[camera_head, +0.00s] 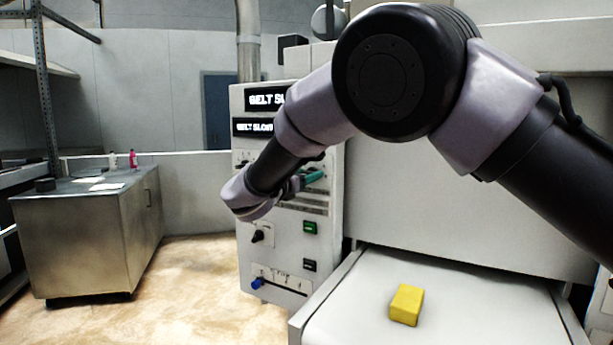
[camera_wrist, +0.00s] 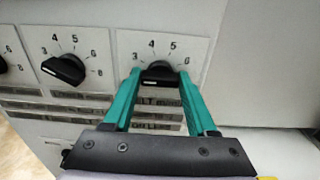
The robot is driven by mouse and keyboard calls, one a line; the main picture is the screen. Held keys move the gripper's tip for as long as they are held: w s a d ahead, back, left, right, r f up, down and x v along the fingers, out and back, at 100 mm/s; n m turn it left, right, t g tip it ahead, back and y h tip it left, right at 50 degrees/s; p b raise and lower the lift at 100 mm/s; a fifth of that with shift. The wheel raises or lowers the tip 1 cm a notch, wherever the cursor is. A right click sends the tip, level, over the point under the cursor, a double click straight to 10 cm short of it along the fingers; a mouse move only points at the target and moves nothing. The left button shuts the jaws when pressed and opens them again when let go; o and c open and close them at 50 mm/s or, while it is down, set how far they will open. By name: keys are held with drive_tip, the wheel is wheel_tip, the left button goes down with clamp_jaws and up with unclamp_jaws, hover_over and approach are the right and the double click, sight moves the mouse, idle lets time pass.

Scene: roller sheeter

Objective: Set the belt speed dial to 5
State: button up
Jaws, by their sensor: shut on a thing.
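My gripper (camera_wrist: 160,76) has its two green fingers on either side of a black dial (camera_wrist: 160,70), shut on it. That dial sits on a white plate with the numbers 3, 4, 5 and 6 around it. Its pointer direction is not clear. A second black dial (camera_wrist: 64,69) with a similar scale is to its left, apart from my fingers. Which dial is named belt speed cannot be read. In the head view my gripper (camera_head: 314,177) is at the control panel (camera_head: 285,218), and my arm hides the held dial.
The panel has a lower black knob (camera_head: 258,236), a green button (camera_head: 309,227), a black button (camera_head: 309,265) and a blue knob (camera_head: 257,284). A yellow block (camera_head: 406,305) lies on the white belt (camera_head: 360,300). A metal cabinet (camera_head: 85,240) stands at left, with open floor between.

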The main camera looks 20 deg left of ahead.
drive_tip(key=m, duration=2.1)
drive_tip(key=shift+d+f, duration=0.1)
drive_tip(key=shift+f, duration=0.1)
drive_tip(key=shift+m, duration=0.5)
drive_tip(key=o, duration=1.4)
drive_tip(key=shift+c, duration=0.2)
drive_tip(key=s, duration=1)
drive_tip(key=shift+s+a, duration=0.4)
drive_tip(key=shift+a, duration=0.05)
